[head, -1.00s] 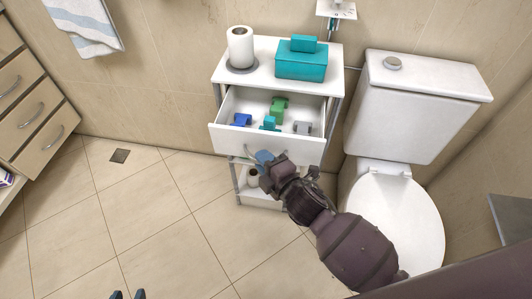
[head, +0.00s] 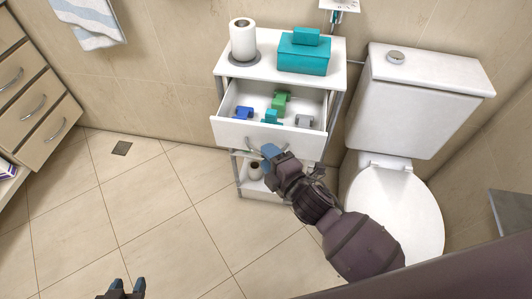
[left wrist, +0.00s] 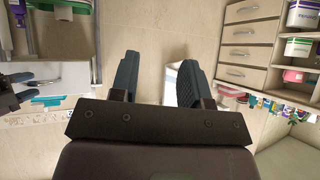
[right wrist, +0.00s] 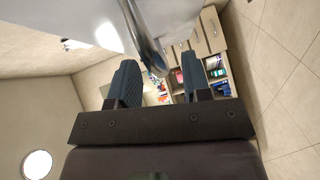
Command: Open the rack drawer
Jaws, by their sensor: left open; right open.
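The white rack drawer (head: 295,143) is pulled well out of the white rack (head: 258,71), so its inside shows in the head view. Several small coloured items, green, blue, teal and grey, lie in it. My right gripper (head: 270,152) is at the front of the drawer by its curved metal handle. In the right wrist view the handle (right wrist: 147,42) passes between the open fingers, with no clear grip on it. My left gripper (head: 127,286) is open and empty, low over the floor at the bottom left of the head view, far from the drawer.
A paper roll (head: 243,40) and a teal box (head: 303,55) stand on the rack top. The toilet (head: 400,205) is close on the right. A wooden drawer cabinet (head: 35,105) is at the left. The floor between is clear.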

